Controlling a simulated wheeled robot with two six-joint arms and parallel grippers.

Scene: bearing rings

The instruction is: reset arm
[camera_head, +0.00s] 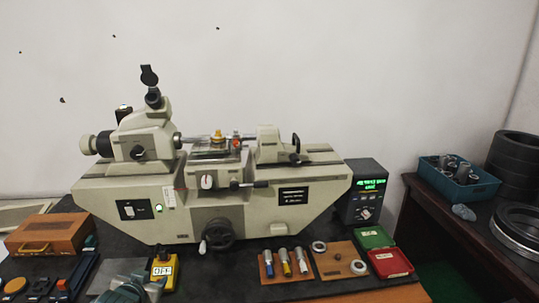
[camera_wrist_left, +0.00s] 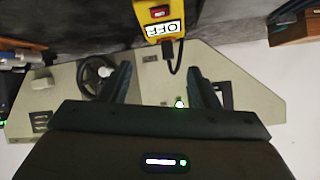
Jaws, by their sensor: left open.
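My left gripper (camera_head: 138,286) shows at the bottom edge of the head view, left of centre, just in front of the yellow OFF switch box (camera_head: 163,271). In the left wrist view its two fingers (camera_wrist_left: 162,82) stand apart with nothing held between them. The OFF box (camera_wrist_left: 163,22) lies beyond the fingertips there, and the pale measuring machine (camera_wrist_left: 245,90) is seen behind them, upside down. In the head view the machine (camera_head: 265,208) stands at the back of the dark table. My right gripper is not in view.
A wooden case (camera_head: 50,236) stands at the left. Brown boards with metal cylinders (camera_head: 284,263) and rings (camera_head: 359,267), an open green-and-red case (camera_head: 389,262) and a display box (camera_head: 365,190) stand at the right. A blue bin (camera_head: 458,181) and black rings (camera_head: 520,228) occupy the side table.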

